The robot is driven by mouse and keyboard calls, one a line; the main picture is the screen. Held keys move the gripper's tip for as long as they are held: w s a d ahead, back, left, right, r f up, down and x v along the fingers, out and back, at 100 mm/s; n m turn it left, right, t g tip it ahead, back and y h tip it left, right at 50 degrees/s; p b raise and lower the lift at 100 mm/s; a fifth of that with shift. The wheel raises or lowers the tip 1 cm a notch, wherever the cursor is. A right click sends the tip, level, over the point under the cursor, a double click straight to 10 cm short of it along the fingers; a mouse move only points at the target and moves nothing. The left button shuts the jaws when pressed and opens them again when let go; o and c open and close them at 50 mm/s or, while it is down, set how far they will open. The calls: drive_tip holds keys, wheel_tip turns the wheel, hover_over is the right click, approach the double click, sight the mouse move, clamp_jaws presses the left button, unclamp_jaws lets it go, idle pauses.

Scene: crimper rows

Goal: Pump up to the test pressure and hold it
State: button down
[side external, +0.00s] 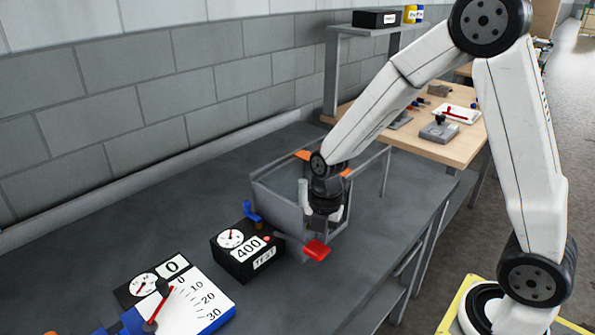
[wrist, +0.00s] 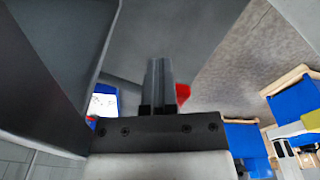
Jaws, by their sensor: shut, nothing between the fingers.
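My gripper (side external: 322,228) points down in front of a grey open-framed box (side external: 276,207). Its fingers are together and empty in the wrist view (wrist: 158,80). A red handle end (side external: 317,250) shows just below and in front of my gripper; it also shows right of the fingers in the wrist view (wrist: 183,93). I cannot tell whether they touch. A blue-and-white scale panel (side external: 200,300) has a red pointer, by a gauge and a "0" display (side external: 173,266).
The dark bench (side external: 90,230) is clear along the wall to the left. The grey box's frame and walls stand close around my gripper. A wooden bench (side external: 465,145) with a tray and tools and a grey shelf (side external: 350,30) are behind.

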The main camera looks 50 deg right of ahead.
sight(320, 245)
drive_tip(key=a, duration=0.1)
drive_tip(key=s+a+f, duration=0.1)
drive_tip(key=shift+s+a, duration=0.25)
drive_tip(key=shift+a, duration=0.05)
wheel_tip(320, 245, up, 12)
drive_tip(key=w+a+f+m+h, duration=0.1)
drive_tip(key=w+m, duration=0.4)
drive_tip(key=w, duration=0.6)
drive_tip(key=w+a+f+m+g+h, duration=0.1)
drive_tip(key=w+a+m+h, duration=0.2)
drive_tip(key=w, duration=0.9)
drive_tip(key=shift+w+a+f+m+g, duration=0.25)
drive_tip(key=shift+w+a+m+g, duration=0.05)
drive_tip(key=shift+m, duration=1.5)
idle(0.4)
